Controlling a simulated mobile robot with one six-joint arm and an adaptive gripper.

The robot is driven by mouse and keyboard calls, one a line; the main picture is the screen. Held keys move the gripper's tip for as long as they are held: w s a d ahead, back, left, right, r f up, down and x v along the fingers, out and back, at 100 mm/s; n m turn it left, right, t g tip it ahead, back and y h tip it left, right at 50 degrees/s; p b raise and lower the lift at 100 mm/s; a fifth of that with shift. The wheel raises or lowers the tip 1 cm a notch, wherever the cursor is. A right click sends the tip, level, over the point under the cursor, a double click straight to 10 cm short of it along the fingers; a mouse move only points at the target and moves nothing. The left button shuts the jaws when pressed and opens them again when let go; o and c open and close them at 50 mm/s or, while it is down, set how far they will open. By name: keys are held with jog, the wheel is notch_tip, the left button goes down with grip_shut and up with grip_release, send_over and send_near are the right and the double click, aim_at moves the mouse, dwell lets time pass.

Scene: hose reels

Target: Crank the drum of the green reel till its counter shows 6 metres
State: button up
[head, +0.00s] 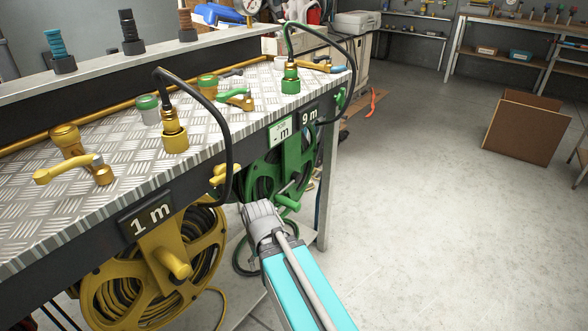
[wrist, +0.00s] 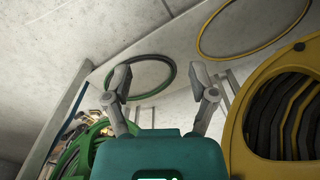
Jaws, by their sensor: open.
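The green reel (head: 302,158) hangs under the bench's right end. Above it a dark plate (head: 310,114) reads "9 m", beside a pale green plate (head: 281,131) showing a dash and "m". A green bar-like part (head: 287,202), perhaps its crank, shows low on the reel, just beyond my gripper. My gripper (wrist: 162,86) is open and empty in the wrist view, its two fingers spread apart. The green reel also shows at lower left there (wrist: 84,150), apart from the fingers. In the head view my wrist overlaps the reel's lower front; I cannot tell any contact.
A black hose (head: 229,150) loops down over the bench front.

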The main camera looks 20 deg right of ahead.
jog(key=shift+r+p, duration=1.8)
jog(key=shift+r, duration=0.4)
